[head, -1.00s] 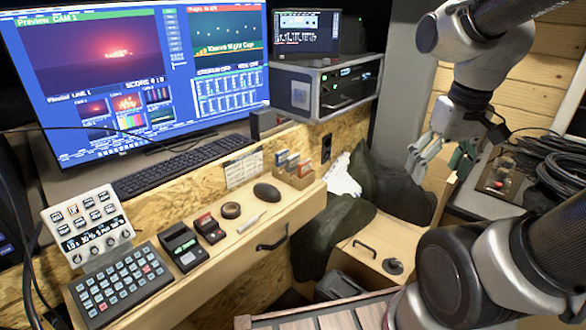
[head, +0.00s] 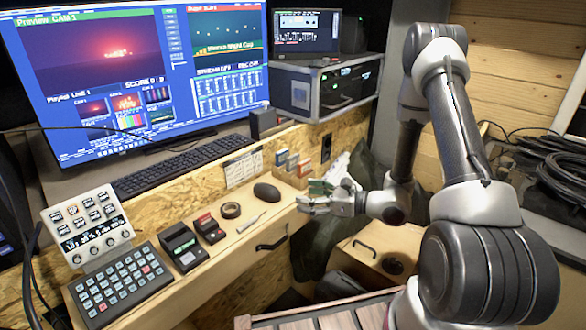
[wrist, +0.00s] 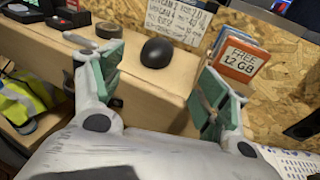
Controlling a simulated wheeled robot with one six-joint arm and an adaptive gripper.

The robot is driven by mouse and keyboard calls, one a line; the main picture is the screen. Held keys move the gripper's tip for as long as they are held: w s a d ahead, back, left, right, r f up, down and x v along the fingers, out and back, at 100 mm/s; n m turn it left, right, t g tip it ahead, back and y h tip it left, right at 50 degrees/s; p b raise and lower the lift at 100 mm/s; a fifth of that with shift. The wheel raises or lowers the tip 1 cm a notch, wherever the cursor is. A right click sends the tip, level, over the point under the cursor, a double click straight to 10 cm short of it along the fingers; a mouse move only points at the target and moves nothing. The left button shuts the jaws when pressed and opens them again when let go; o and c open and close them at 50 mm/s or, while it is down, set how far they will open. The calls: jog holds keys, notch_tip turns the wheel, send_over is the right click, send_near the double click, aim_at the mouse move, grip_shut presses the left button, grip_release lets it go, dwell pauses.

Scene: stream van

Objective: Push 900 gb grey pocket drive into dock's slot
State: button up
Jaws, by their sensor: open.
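The dock is probably the black box (head: 184,248) with a small green display on the wooden ledge; its slot is too small to make out. Part of it seems to show at the top left of the wrist view (wrist: 22,12). I cannot pick out the 900 GB grey drive for certain.
A black box with a red item (head: 208,229), a tape roll (head: 230,210), a white pen (head: 250,223) and a mouse (head: 266,192) lie along the ledge. A keypad (head: 117,284) stands at the left end. The keyboard and monitor are behind.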

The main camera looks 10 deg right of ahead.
aim_at(296, 160)
jog(key=w+d+r+m+t+h, duration=0.1)
jog(key=w, duration=0.1)
jog(key=w+d+m+t+h, duration=0.1)
jog(key=w+t, duration=0.1)
jog(key=w, duration=0.1)
jog(key=w+d+r+m+t+h, duration=0.1)
jog(key=w+d+t, duration=0.1)
jog(key=w, duration=0.1)
jog(key=shift+r, duration=0.3)
jog(key=x, duration=0.2)
jog(key=shift+w+a+r, duration=0.25)
jog(key=shift+w+r, duration=0.05)
jog(key=x, duration=0.5)
jog(key=shift+a+r, duration=0.15)
jog(key=shift+r, duration=0.2)
jog(key=c, duration=1.2)
